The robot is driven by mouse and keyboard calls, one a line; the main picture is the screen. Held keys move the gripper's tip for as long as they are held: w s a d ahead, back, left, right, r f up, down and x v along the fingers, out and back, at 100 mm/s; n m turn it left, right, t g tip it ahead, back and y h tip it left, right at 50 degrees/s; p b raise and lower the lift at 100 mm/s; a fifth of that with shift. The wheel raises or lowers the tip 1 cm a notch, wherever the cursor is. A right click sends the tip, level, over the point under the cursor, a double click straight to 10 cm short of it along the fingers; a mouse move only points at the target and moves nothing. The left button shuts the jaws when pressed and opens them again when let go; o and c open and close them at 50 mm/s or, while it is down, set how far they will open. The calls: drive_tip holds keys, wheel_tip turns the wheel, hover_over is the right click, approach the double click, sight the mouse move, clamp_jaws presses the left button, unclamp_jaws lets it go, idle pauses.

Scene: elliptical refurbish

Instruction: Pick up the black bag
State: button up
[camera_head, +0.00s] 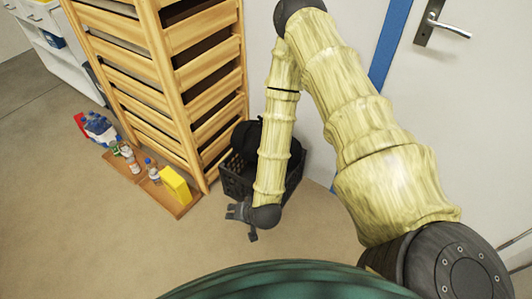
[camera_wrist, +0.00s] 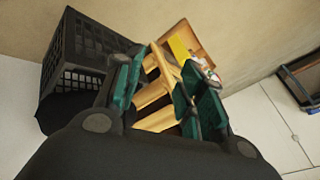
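The black bag (camera_head: 246,137) is a dark, rounded shape in a black crate (camera_head: 236,181) beside the wooden rack, partly hidden by my arm. In the wrist view, the crate (camera_wrist: 72,50) is at the upper left, with a dark mass at its lower edge that looks like the bag (camera_wrist: 58,112). My gripper (camera_head: 241,222) hangs just in front of the crate, apart from the bag. Its teal fingers (camera_wrist: 158,92) are spread in the wrist view, with nothing between them.
A wooden slatted rack (camera_head: 165,80) stands left of the crate. Bottles and a yellow box (camera_head: 175,184) sit on low wooden trays on the floor. A white door (camera_head: 450,100) is at the right. The floor (camera_head: 90,240) at the lower left is clear.

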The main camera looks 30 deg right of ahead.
drive_tip(key=w+d+f+m+t+h+b, duration=0.1)
drive_tip(key=w+d+m+t+h+b, duration=0.2)
drive_tip(key=w+b, duration=0.4)
drive_tip(key=w+d+f+m+t+b, duration=0.1)
drive_tip(key=w+d+m+t+b, duration=0.3)
drive_tip(key=w, duration=0.5)
drive_tip(key=w+d+r+m+h+b, duration=0.1)
drive_tip(key=w+d+m+h+b, duration=0.1)
drive_tip(key=d, duration=0.5)
drive_tip(key=w+d+r+m+t+h+b, duration=0.1)
drive_tip(key=w+d+m+h+b, duration=0.2)
drive_tip(key=w+d+m+b, duration=0.1)
drive_tip(key=w+d+r+m+h+b, duration=0.1)
drive_tip(key=w+d+b, duration=0.4)
drive_tip(key=d, duration=0.5)
drive_tip(key=shift+d+r+m+h+b, duration=0.2)
drive_tip(key=shift+m+h+b, duration=0.25)
drive_tip(key=shift+m, duration=0.25)
drive_tip(key=shift+d+r+m+h+b, duration=0.1)
drive_tip(key=shift+r+m+h+b, duration=0.1)
drive_tip(key=shift+m+h+b, duration=0.4)
drive_tip(key=b+x, duration=0.2)
drive_tip(key=x, duration=0.2)
drive_tip(key=shift+d+f, duration=0.1)
drive_tip(key=shift+d, duration=0.05)
drive_tip(key=shift+w+d, duration=0.3)
drive_tip(key=shift+w, duration=0.2)
drive_tip(key=shift+c, duration=0.3)
